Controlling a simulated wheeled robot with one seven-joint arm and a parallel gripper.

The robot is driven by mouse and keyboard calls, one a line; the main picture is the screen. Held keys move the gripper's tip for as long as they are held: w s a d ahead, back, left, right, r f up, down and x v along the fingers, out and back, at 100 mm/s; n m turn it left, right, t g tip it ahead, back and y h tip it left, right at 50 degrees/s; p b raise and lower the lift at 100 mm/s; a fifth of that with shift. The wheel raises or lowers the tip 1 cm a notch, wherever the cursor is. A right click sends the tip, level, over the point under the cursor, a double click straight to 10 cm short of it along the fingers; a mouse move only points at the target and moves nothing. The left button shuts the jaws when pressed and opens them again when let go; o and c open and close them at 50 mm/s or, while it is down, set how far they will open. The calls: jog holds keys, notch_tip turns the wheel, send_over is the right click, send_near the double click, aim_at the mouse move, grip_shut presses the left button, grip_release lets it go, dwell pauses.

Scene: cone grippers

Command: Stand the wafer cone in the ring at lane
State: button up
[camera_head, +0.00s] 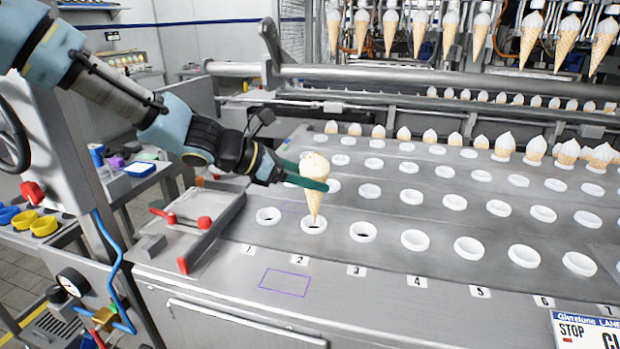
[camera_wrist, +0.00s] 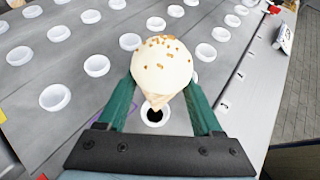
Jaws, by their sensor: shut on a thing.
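The wafer cone (camera_head: 313,206) carries a cream-coloured scoop with brown bits on top and hangs upright, point down. My gripper (camera_head: 308,176) is shut on it, with green fingers on either side just below the scoop. The cone's tip is at the white ring (camera_head: 303,227) behind label 2; I cannot tell whether it is inside the hole or just above it. In the wrist view the scoop (camera_wrist: 162,66) sits between the fingers (camera_wrist: 160,90) and hides most of the wafer. A ring with a dark hole (camera_wrist: 154,116) shows beneath it.
Rows of white rings cover the metal deck, with the lane 1 ring (camera_head: 268,216) and lane 3 ring (camera_head: 362,232) close on either side. Filled cones (camera_head: 535,149) stand in the back rows. More cones (camera_head: 566,40) hang above. A red-handled fixture (camera_head: 190,221) lies left.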

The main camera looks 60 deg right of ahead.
jog(key=shift+f, duration=0.2)
notch_tip(320, 180, down, 9)
jog(key=b, duration=0.8)
jog(key=o, duration=0.9)
jog(key=shift+r, duration=0.1)
dwell(1.3)
jog(key=v, duration=1)
jog(key=shift+w+a+r, duration=0.15)
jog(key=shift+w+a, duration=0.1)
jog(key=shift+a, duration=0.05)
jog(key=shift+a, duration=0.1)
